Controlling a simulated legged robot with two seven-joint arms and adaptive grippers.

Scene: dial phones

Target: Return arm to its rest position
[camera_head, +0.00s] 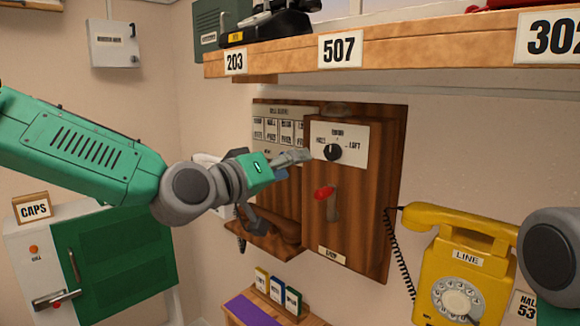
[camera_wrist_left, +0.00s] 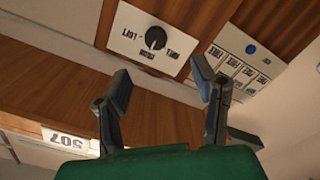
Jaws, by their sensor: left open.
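My left arm comes in from the left in the head view. Its gripper (camera_head: 294,158) is in front of the wooden wall panel (camera_head: 378,190), just left of a black rotary knob (camera_head: 333,152) on a white plate. In the left wrist view the gripper (camera_wrist_left: 160,85) has its two fingers spread with nothing between them. The knob (camera_wrist_left: 156,38) shows beyond the fingertips, apart from them.
A wooden shelf (camera_head: 440,50) with number tags overhangs the panel. A yellow dial phone (camera_head: 462,262) is at the right. A green-doored cabinet (camera_head: 115,260) is at lower left. Small coloured boxes (camera_head: 277,290) stand below the panel.

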